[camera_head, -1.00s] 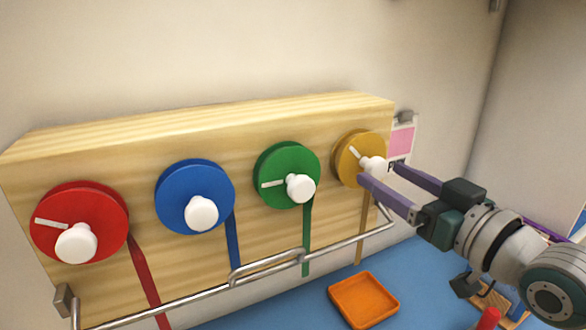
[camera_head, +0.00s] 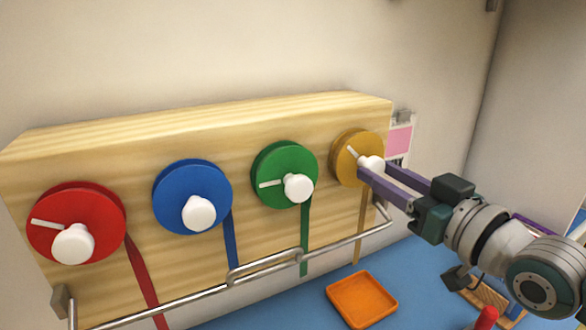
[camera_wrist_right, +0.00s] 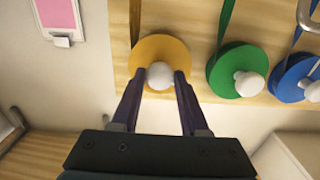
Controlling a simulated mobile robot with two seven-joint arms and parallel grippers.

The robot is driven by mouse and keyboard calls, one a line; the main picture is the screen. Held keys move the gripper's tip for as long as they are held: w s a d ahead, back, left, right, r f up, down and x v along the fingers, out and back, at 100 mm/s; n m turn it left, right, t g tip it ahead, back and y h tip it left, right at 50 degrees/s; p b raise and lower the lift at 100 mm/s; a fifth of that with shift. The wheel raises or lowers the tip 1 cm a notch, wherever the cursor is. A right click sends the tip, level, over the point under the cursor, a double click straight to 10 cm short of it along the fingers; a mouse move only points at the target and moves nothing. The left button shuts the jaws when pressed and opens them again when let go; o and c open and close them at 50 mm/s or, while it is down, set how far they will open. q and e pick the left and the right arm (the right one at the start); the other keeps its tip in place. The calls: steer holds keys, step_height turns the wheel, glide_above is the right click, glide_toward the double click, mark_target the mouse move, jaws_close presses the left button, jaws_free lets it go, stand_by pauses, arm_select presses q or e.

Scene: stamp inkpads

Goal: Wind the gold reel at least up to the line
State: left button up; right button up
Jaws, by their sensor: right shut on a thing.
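The gold reel (camera_head: 343,150) is the rightmost reel on the wooden board, with a white knob (camera_head: 371,164) low on its right side and a white mark on its face. Its gold ribbon (camera_head: 362,222) hangs down behind the metal rail. My right gripper (camera_head: 368,172) is shut on the white knob; in the right wrist view the knob (camera_wrist_right: 159,75) sits between the fingertips (camera_wrist_right: 160,80) in front of the gold disc (camera_wrist_right: 150,48). The line named in the task cannot be made out. My left gripper is not in view.
Green (camera_head: 284,163), blue (camera_head: 190,186) and red (camera_head: 85,205) reels with white knobs sit to the left on the board (camera_head: 130,150). A metal rail (camera_head: 180,296) runs in front of the ribbons. An orange tray (camera_head: 362,300) lies on the blue surface below.

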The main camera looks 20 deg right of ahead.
jaws_close()
